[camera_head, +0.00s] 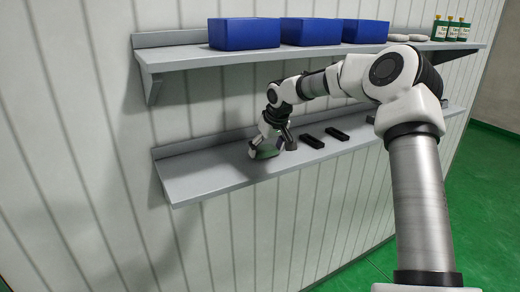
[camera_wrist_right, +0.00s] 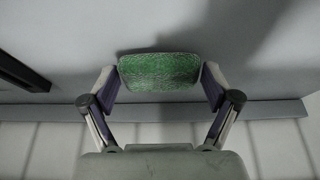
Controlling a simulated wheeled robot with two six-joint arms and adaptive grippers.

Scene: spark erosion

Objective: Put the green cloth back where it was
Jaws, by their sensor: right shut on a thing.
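The green cloth (camera_head: 266,151) is at the lower grey shelf (camera_head: 215,171), left of its middle, in the head view. It also shows as a textured green pad (camera_wrist_right: 160,71) between the fingers in the right wrist view. My right gripper (camera_head: 270,147) is shut on the cloth, with a finger at each end of it; the fingers also show in the right wrist view (camera_wrist_right: 160,84). The cloth is at or just above the shelf surface; I cannot tell whether it touches. My left gripper is not in view.
Two black bars (camera_head: 311,141) (camera_head: 337,133) lie on the lower shelf right of the gripper. The lower shelf's left end is clear.

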